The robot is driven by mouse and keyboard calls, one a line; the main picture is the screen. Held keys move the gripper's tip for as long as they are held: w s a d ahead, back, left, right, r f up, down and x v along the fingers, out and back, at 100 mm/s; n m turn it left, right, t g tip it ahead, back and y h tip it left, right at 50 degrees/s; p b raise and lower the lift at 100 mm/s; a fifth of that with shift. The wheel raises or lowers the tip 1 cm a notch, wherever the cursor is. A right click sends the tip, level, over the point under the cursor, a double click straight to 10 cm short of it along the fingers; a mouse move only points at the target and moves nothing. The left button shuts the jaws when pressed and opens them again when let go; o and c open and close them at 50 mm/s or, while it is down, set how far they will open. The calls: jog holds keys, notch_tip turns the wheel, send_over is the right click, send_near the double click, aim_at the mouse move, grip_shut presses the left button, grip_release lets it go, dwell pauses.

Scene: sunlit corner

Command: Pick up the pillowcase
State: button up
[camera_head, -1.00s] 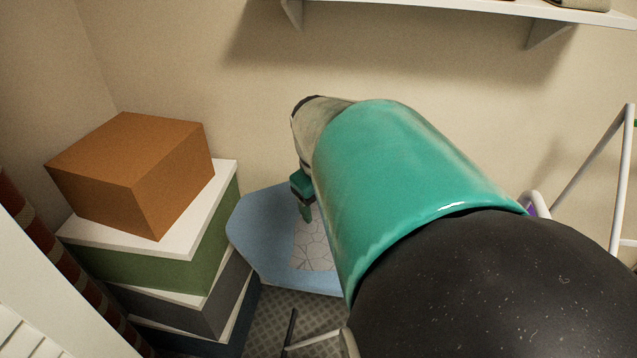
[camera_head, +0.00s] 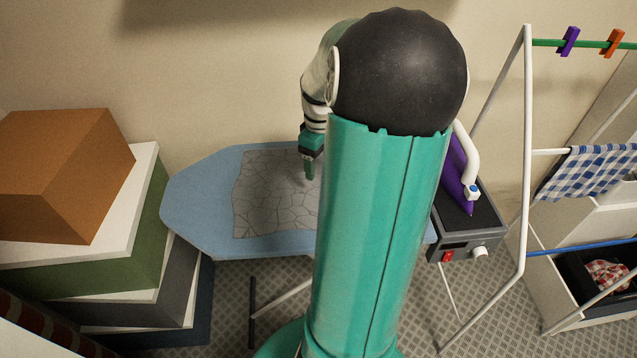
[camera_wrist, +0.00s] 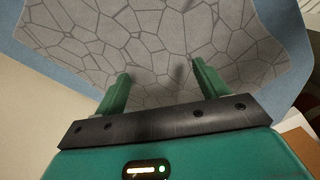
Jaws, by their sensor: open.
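The pillowcase (camera_head: 268,205) is a grey cloth with a dark cracked-stone line pattern. It lies flat on the blue ironing board (camera_head: 196,205), and my arm hides its right part in the head view. In the wrist view the pillowcase (camera_wrist: 165,42) fills most of the upper picture, with the blue board around its edges. My gripper (camera_head: 309,172) points down above the pillowcase near its back part. In the wrist view my gripper (camera_wrist: 162,88) has its two green fingers wide apart with nothing between them. I cannot tell how far the fingertips are from the cloth.
Stacked boxes with an orange-brown box (camera_head: 62,170) on top stand left of the board. A purple iron (camera_head: 458,175) rests on a grey unit (camera_head: 470,243) at the board's right. A white drying rack (camera_head: 527,130) stands farther right. The wall is close behind.

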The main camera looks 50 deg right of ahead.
jog(key=shift+w+f, duration=0.15)
jog(key=shift+f, duration=2.85)
grip_shut()
notch_tip(320, 180, up, 12)
notch_tip(320, 180, up, 18)
send_over(319, 184)
